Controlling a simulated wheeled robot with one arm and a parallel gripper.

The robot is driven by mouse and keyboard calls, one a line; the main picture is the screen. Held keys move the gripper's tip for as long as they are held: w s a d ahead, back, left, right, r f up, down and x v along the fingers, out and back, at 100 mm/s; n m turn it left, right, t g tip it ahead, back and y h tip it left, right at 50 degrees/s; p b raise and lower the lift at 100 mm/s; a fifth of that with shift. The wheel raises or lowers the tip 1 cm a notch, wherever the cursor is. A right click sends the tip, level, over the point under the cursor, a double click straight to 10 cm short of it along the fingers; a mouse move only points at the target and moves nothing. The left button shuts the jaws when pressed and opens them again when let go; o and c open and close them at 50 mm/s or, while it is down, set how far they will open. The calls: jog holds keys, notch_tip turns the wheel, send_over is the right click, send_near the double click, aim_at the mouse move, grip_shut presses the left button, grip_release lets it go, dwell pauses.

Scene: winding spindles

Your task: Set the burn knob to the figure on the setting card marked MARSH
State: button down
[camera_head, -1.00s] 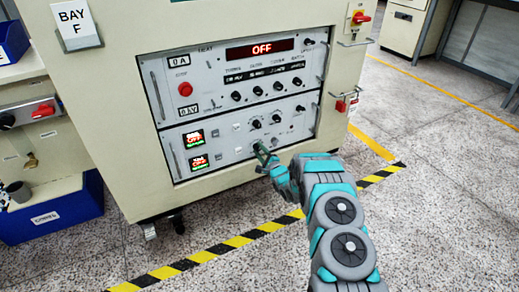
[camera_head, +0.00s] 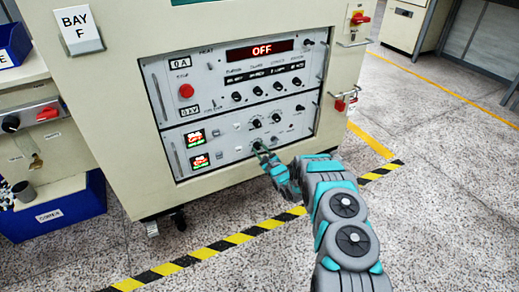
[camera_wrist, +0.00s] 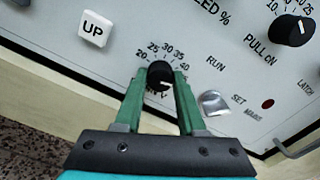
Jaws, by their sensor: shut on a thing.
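My gripper (camera_wrist: 158,95) has its two green fingers shut on a black knob (camera_wrist: 160,74) on the lower panel. The knob has a white pointer line and a printed scale showing 20, 25, 30, 35 and 40. The pointer appears turned toward the right, past the 40; its exact reading is hard to tell. The knob's own name is mostly hidden by the fingers. In the head view my gripper (camera_head: 260,147) is at the lower part of the panel (camera_head: 228,148). No card marked MARSH can be read in either view.
A white UP button (camera_wrist: 94,28), another black knob (camera_wrist: 293,30) and a silver switch (camera_wrist: 213,102) sit near the gripper. The upper panel has an OFF display (camera_head: 260,49) and a red stop button (camera_head: 186,91). A BAY F sign (camera_head: 79,27) is at upper left.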

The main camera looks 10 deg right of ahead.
jog(key=shift+f, duration=0.1)
dwell(0.3)
jog(key=c, duration=0.5)
grip_release()
jog(key=shift+s+d, duration=0.1)
jog(key=v, duration=0.7)
jog(key=shift+s, duration=0.25)
jog(key=shift+d, duration=0.1)
